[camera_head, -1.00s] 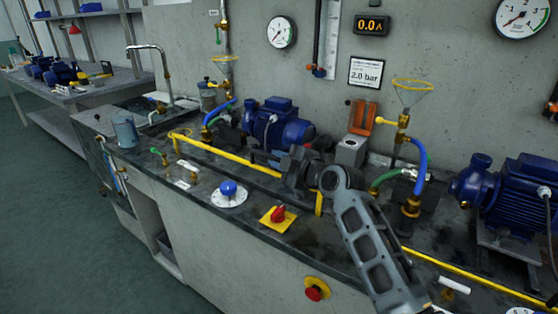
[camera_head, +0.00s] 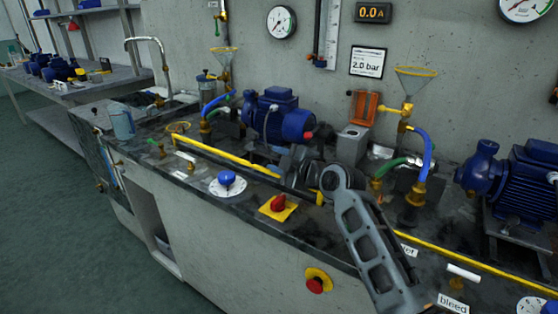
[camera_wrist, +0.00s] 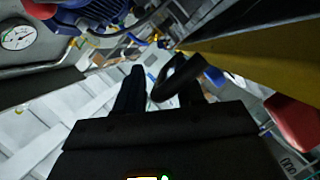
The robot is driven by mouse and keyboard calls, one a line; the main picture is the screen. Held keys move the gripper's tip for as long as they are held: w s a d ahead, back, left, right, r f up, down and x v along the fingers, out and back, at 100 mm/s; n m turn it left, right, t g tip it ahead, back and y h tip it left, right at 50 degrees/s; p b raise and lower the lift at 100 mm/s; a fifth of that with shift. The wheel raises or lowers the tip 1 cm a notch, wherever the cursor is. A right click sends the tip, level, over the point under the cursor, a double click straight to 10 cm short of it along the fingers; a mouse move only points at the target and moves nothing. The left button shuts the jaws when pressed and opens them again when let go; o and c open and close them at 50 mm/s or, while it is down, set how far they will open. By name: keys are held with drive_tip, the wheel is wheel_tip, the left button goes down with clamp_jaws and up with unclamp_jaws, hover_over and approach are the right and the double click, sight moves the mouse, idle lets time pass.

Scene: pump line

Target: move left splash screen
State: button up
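A long yellow edge strip (camera_head: 225,156) runs along the front of the bench on the left; I take it for the left splash screen. Its panel is hard to make out. My gripper (camera_head: 296,160) is over the bench at the right end of this strip, partly hidden behind my arm. In the wrist view my gripper's two dark fingers (camera_wrist: 158,92) stand apart. A black looped handle (camera_wrist: 178,78) shows at the right finger, and I see no clear grip on it. A broad yellow surface (camera_wrist: 255,58) fills the upper right there.
A blue pump (camera_head: 278,115) stands behind my gripper, with a grey box (camera_head: 352,145) to its right. A blue knob (camera_head: 227,178), a red switch on a yellow plate (camera_head: 278,204) and an emergency stop (camera_head: 316,281) are in front. Another yellow strip (camera_head: 480,267) runs right.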

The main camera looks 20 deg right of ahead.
drive_tip(key=shift+s, duration=0.1)
drive_tip(key=v, duration=0.7)
drive_tip(key=shift+s+d+r, duration=0.1)
drive_tip(key=shift+s, duration=0.15)
drive_tip(key=shift+r, duration=0.1)
